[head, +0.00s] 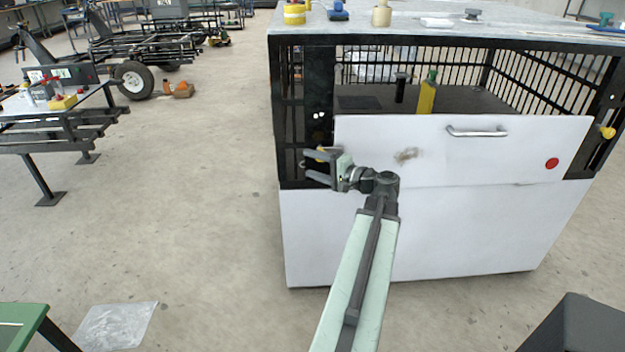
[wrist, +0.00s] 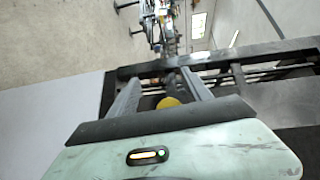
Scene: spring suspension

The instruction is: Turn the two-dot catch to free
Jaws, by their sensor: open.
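The two-dot catch has a yellow knob (head: 321,153) on the black left post of the cabinet, below two white dots. My gripper (head: 308,167) is at this knob, partly covering it in the head view. In the wrist view the yellow knob (wrist: 169,102) shows between the two fingers of my open gripper (wrist: 160,76), close to the palm. I cannot tell whether either finger touches it. The catch's lever or bolt is mostly hidden, so its turn position is unclear.
The white drop panel (head: 470,150) has a handle and a red dot. Another yellow catch (head: 607,132) is on the right post. A yellow bottle (head: 427,95) stands inside the cage. Small items sit on the cabinet top. Open floor lies to the left.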

